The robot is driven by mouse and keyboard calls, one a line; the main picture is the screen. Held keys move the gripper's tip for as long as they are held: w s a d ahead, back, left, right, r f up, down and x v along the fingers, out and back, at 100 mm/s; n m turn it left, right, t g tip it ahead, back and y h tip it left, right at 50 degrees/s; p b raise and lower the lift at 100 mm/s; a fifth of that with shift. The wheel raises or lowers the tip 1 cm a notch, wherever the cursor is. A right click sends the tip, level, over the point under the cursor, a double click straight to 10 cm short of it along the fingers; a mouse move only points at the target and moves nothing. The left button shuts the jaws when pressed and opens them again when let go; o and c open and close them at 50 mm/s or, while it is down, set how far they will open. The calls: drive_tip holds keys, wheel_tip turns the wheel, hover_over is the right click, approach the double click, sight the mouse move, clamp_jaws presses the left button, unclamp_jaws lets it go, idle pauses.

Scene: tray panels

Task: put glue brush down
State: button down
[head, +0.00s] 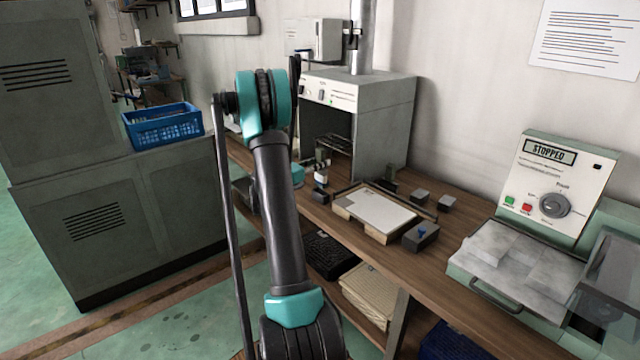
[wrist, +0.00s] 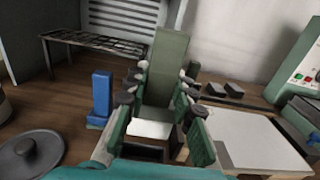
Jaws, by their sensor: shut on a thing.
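In the wrist view my gripper (wrist: 165,85) is shut on a flat green upright piece (wrist: 170,55), which I take to be the glue brush. A pale white part (wrist: 150,129) shows low between the fingers; I cannot tell if it belongs to the brush. In the head view my arm hides most of the gripper, and the brush cannot be made out. A blue upright block (wrist: 102,92) stands on the bench just left of the fingers. A grey round lid with a knob (wrist: 27,152) lies at the lower left.
A pale panel on a wooden frame (head: 375,212) lies on the bench (head: 325,222), right of my gripper. Small dark blocks (head: 421,197) sit around it. A grey cabinet machine (head: 385,115) stands behind. A press reading STOPPED (head: 550,170) stands at the right.

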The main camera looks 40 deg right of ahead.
sight(320, 181)
drive_tip(key=shift+f, duration=4.1)
drive_tip(key=shift+f, duration=0.1)
drive_tip(key=c, duration=1.3)
unclamp_jaws()
